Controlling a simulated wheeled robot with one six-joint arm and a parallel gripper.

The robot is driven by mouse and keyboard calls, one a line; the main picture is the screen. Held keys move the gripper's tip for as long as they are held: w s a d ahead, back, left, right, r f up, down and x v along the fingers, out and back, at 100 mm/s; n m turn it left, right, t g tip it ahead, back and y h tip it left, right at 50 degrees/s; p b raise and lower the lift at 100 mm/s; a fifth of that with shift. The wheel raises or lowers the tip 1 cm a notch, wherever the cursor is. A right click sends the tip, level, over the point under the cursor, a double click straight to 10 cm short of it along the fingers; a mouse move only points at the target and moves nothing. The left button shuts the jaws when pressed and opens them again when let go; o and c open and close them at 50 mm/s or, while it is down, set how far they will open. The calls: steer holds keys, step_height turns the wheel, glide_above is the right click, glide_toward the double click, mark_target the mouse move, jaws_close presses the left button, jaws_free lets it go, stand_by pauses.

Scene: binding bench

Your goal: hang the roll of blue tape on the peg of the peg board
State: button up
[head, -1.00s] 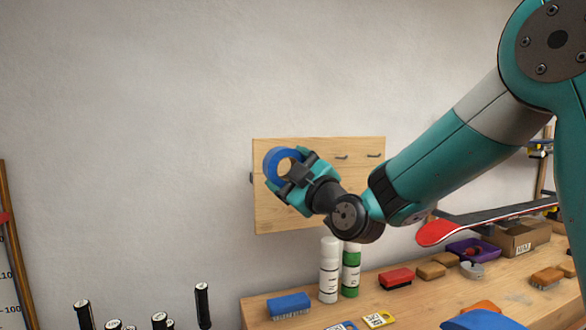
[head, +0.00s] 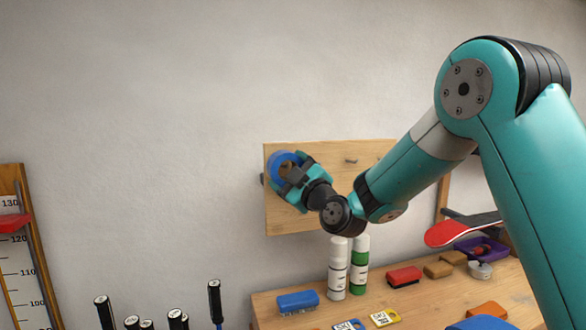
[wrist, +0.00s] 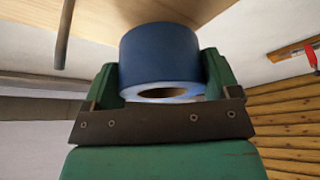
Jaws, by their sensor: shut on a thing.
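The roll of blue tape (head: 278,160) is held between the fingers of my gripper (head: 287,170), in front of the left part of the wooden peg board (head: 284,218). In the wrist view the blue tape (wrist: 160,55) sits between the two green fingers, its hole partly showing towards the camera. A grey peg (wrist: 64,35) sticks out at the upper left of the wrist view, apart from the roll. In the head view a peg (head: 351,160) shows to the right of my gripper. I cannot tell the gap between roll and board.
Below the board, a white bottle (head: 338,270) and a green-banded bottle (head: 360,265) stand on the wooden bench (head: 270,316). A red-ended bar (head: 447,233) is at the right. The wall left of the board is bare.

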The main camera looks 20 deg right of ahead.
steer(key=shift+w+f+b, duration=0.35)
steer(key=shift+w+b, duration=0.25)
steer(key=shift+w, duration=0.3)
steer(key=shift+f+b, duration=0.2)
steer(key=shift+b, duration=0.3)
steer(key=o, duration=0.7)
steer(key=shift+s+f+b, duration=0.1)
steer(key=shift+s+b, duration=1.05)
steer(key=shift+s, duration=0.1)
steer(key=s+b, duration=0.4)
steer(key=s, duration=0.3)
steer(key=shift+s, duration=0.25)
